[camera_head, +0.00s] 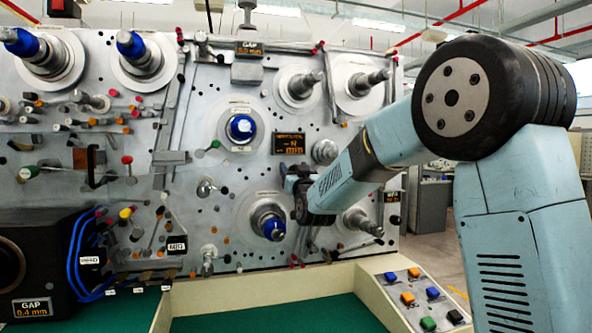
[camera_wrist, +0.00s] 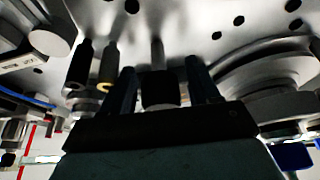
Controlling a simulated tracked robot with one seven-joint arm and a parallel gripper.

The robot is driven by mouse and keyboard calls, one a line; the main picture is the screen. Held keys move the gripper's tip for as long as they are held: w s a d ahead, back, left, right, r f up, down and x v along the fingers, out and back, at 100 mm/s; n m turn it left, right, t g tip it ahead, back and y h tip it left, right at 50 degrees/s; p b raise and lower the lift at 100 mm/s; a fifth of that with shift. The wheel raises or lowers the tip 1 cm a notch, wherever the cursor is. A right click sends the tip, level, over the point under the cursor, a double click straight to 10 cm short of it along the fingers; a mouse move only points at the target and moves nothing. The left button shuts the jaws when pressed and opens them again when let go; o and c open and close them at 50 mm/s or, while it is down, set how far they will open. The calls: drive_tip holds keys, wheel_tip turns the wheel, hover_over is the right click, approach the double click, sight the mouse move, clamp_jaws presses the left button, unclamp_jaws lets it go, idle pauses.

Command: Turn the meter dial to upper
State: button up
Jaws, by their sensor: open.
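My gripper (camera_head: 290,184) is at the silver panel, just below a lit black display (camera_head: 290,143) with orange characters. In the wrist view my gripper (camera_wrist: 160,68) has its two dark fingers apart. A short dark knob (camera_wrist: 160,89) on a metal shaft shows between the fingers. I cannot tell whether the fingers touch it. In the head view my gripper and wrist hide this spot, so the knob and its pointing direction do not show there. No marking that reads "upper" is legible.
The panel (camera_head: 215,75) carries several spindles, including a blue-capped one (camera_head: 241,127) left of my gripper and another (camera_head: 270,226) below it. In the wrist view, dark pegs (camera_wrist: 82,62) stand left and a large round disc (camera_wrist: 262,75) right. A button box (camera_head: 415,298) is lower right.

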drive_tip(key=shift+w+a+r, duration=0.1)
drive_tip(key=shift+w+r, duration=0.05)
drive_tip(key=shift+w, duration=0.15)
drive_tip(key=c, duration=1)
drive_tip(key=shift+o, duration=0.2)
drive_tip(key=shift+n+g+y, duration=0.3)
drive_tip(key=shift+n+y, duration=0.4)
drive_tip(key=shift+n, duration=0.8)
drive_tip(key=o, duration=1)
drive_tip(key=shift+c, duration=0.2)
drive_tip(key=v, duration=1.3)
drive_tip(key=shift+s+f, duration=0.25)
drive_tip(key=shift+s, duration=0.05)
